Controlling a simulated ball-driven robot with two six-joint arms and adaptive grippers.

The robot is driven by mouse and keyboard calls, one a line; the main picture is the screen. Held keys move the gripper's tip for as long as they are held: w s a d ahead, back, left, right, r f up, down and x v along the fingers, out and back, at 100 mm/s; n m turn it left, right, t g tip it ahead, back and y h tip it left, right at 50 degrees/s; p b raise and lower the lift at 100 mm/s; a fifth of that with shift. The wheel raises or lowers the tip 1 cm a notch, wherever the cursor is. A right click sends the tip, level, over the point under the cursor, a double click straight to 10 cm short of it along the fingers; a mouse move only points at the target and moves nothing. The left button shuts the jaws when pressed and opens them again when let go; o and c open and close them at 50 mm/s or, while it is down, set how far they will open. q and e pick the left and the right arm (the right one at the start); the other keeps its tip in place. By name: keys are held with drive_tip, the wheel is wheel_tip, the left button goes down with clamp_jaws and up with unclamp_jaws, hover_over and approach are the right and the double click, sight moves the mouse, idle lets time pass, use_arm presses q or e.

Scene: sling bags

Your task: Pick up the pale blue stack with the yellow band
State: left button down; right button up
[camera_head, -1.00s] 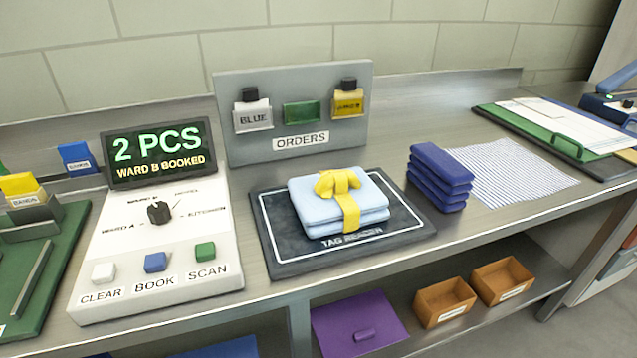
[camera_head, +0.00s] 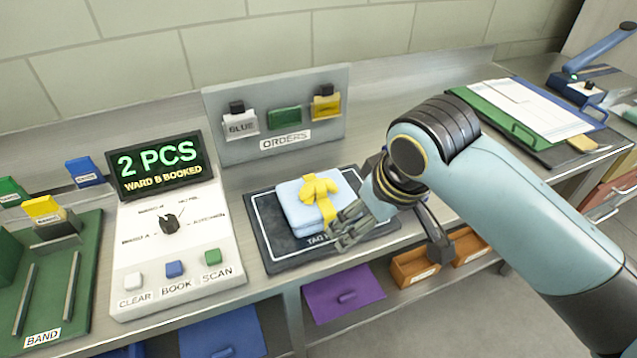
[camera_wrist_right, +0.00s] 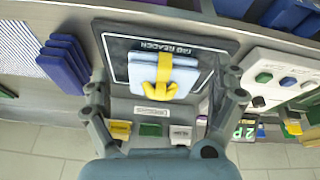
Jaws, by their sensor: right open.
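The pale blue stack (camera_head: 296,207) lies flat on the dark tag reader pad (camera_head: 275,262), with the yellow band (camera_head: 320,188) knotted on top. My right gripper (camera_head: 350,222) is open and empty at the right edge of the stack in the head view. In the right wrist view the stack (camera_wrist_right: 180,82) shows between and beyond the two spread fingers (camera_wrist_right: 163,88), which hold nothing. I cannot tell whether a finger touches the stack. My left gripper is not in view.
The orders board (camera_head: 225,150) stands behind the pad. The white console (camera_head: 175,255), reading "2 PCS, WARD B BOOKED", stands to its left. A dark blue folded stack (camera_wrist_right: 65,65) shows in the wrist view. Orange bins (camera_head: 412,270) and a purple item (camera_head: 343,298) are below the counter.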

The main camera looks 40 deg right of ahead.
drive_tip(key=m, duration=0.2)
approach(319, 182)
drive_tip(key=x, duration=0.3)
drive_tip(key=shift+d+f+p, duration=0.35)
drive_tip(key=shift+f+p, duration=0.05)
drive_tip(key=shift+a+p+x, duration=0.2)
drive_tip(key=shift+p+x, duration=0.15)
drive_tip(key=shift+x, duration=1.2)
drive_tip(key=shift+a+p+x, duration=0.15)
drive_tip(key=shift+p+x, duration=0.15)
drive_tip(key=shift+x, duration=1.2)
drive_tip(key=shift+t, duration=0.3)
drive_tip(key=shift+c, duration=0.2)
drive_tip(key=c, duration=1.6)
drive_tip(key=shift+w+r, duration=0.1)
drive_tip(key=shift+c, duration=0.8)
